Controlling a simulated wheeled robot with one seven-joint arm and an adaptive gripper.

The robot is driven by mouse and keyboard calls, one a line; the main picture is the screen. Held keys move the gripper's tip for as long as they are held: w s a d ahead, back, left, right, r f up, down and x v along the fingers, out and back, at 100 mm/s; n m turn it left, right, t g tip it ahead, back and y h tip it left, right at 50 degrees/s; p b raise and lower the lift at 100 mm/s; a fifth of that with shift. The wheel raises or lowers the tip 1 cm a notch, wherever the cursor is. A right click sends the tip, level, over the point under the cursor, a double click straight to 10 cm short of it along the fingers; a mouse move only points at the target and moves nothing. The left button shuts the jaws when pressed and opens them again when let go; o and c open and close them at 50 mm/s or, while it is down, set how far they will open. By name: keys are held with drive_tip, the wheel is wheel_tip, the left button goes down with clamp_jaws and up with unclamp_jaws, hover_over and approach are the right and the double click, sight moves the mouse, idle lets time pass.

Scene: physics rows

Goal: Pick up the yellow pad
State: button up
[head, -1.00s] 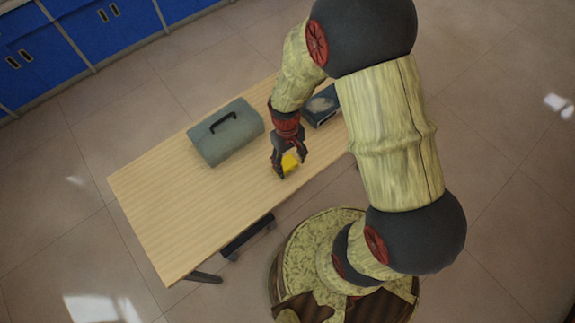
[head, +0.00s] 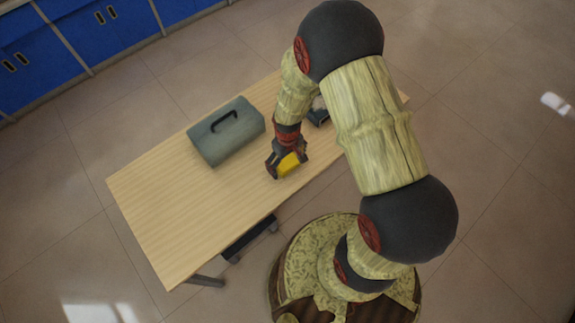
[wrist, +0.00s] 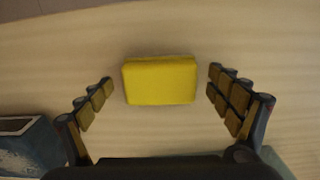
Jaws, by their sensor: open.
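The yellow pad (wrist: 160,80) is a small block with rounded edges lying on the wooden table. In the wrist view it sits between the two open fingers of my gripper (wrist: 160,92), with a gap on each side. In the head view my gripper (head: 280,171) is over the table near its front edge. The yellow pad (head: 291,163) shows there beside the fingers, partly hidden by them. My gripper is open and holds nothing.
A grey toolbox with a black handle (head: 226,139) stands on the table (head: 170,215) to the left of my gripper. A dark box (head: 318,115) lies behind my arm, mostly hidden; it also shows in the wrist view (wrist: 28,150). The table's left part is clear.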

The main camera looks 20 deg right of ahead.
drive_tip(key=shift+c, duration=1.4)
drive_tip(key=c, duration=1)
